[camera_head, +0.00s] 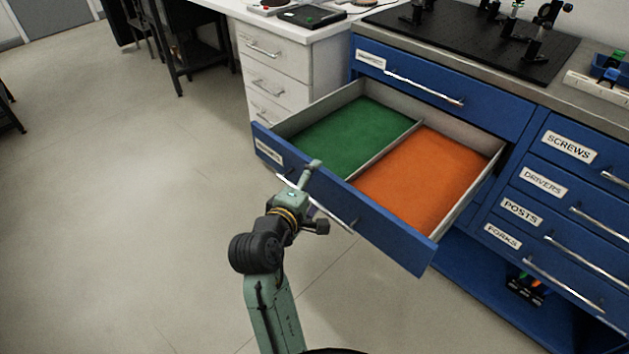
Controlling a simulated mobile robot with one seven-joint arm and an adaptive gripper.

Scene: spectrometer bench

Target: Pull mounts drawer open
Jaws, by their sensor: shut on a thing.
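A wide blue drawer (395,247) with a pale label stands pulled out from the blue cabinet; its label is too small to read from here. Its inside has two compartments, one with a green floor (345,137) on the left and one with an orange floor (425,180) on the right. A silver bar handle (335,217) runs along its front. My gripper (305,190) is at the left part of this handle and is shut on it. The gripper partly hides the handle and the drawer front, so the exact finger contact is not visible.
A shut blue drawer (490,105) lies above the open one. Drawers labelled screws, drivers, posts and forks (505,238) are shut at right. A black breadboard (460,35) with optical mounts is on the bench top. White drawers (275,65) stand at left. The floor (120,210) at left is clear.

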